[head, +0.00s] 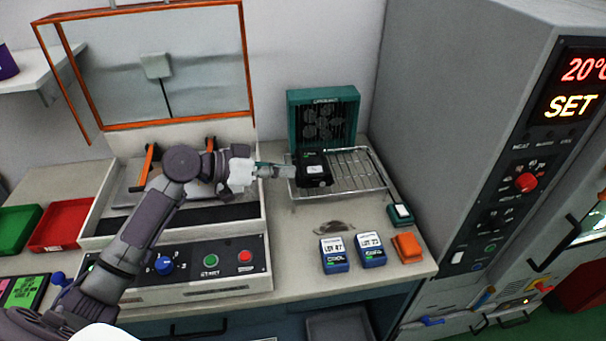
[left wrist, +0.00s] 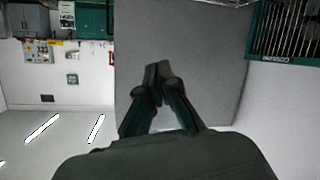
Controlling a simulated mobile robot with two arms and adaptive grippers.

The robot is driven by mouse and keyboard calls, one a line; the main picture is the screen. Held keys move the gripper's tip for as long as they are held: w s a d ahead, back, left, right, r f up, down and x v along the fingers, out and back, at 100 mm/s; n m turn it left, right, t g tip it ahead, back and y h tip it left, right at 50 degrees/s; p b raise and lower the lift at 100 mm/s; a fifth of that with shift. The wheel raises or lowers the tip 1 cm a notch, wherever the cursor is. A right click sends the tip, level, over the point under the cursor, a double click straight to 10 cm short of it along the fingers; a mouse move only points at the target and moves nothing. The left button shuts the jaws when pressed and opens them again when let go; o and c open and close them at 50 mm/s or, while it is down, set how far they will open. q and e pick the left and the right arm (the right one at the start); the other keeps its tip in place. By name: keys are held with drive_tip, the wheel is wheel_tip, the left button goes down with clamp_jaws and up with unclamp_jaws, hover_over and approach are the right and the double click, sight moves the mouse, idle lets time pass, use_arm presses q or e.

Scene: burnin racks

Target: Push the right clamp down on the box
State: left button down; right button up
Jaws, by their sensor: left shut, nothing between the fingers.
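The box (head: 263,205) is a pale open-topped case with a lid (head: 250,60) of clear panel in an orange frame, standing raised. Its left clamp is an orange bar (head: 149,165), standing tilted up. The right clamp (head: 210,144) shows only as a small orange tip; my left arm hides the rest, so its position cannot be told. My left gripper (head: 279,172) is past the box's right side, pointing right. In the left wrist view its fingers (left wrist: 158,76) are together and empty. My right gripper is not in view.
A black device (head: 316,176) sits on a wire rack (head: 355,165) close to my left gripper, before a teal fan unit (head: 323,97). Blue blocks (head: 334,262) and an orange block (head: 407,247) lie in front. A tall grey cabinet (head: 450,90) bounds the right.

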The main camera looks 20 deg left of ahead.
use_arm(q)
drive_tip(key=shift+s+d+f+m, duration=0.15)
drive_tip(key=shift+d+m, duration=0.25)
drive_tip(key=shift+d, duration=1.05)
